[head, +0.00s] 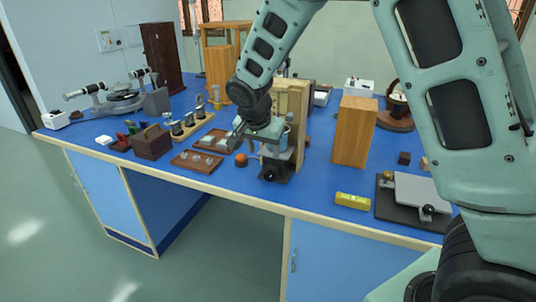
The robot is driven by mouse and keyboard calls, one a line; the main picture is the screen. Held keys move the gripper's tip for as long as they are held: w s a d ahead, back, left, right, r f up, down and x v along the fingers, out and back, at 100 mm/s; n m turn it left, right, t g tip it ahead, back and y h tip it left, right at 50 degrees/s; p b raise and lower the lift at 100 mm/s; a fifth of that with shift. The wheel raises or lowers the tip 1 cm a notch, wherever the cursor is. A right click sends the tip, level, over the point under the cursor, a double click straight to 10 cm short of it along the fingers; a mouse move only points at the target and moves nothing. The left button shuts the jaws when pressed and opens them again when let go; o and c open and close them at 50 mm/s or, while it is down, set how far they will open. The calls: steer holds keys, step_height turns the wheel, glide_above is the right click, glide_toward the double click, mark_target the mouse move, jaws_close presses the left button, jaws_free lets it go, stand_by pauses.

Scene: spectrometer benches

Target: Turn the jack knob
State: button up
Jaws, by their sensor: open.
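A small black and grey device with a round black knob (269,176) on its front stands near the front edge of the blue bench, in the middle of the head view. At the right, a grey plate lies over a dark base (385,208), with another black knob (428,210) at its front and a brass-coloured knob at its back left. I cannot tell for sure which of these is the jack. My gripper (237,138) is open, above the bench, up and left of the middle knob and apart from both knobs. My wrist hides part of what stands behind it.
A yellow level (352,201) and a wooden block (354,132) stand between the two devices. An orange-red piece (241,160) and a wooden tray (183,161) lie left of the middle device. A spectrometer (118,99) stands far left. Bare blue bench shows around the level.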

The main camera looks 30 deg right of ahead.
steer(key=s+a+r+n+g+y+p, duration=0.1)
steer(key=s+a+r+n+p, duration=0.2)
steer(key=s, duration=0.5)
steer(key=s+a+r+n+y+p, duration=0.1)
steer(key=s+a+r+n+p, duration=0.2)
steer(key=s+r, duration=0.3)
steer(key=shift+s+a+n+g, duration=0.45)
steer(key=shift+s+n, duration=0.45)
steer(key=shift+s, duration=0.15)
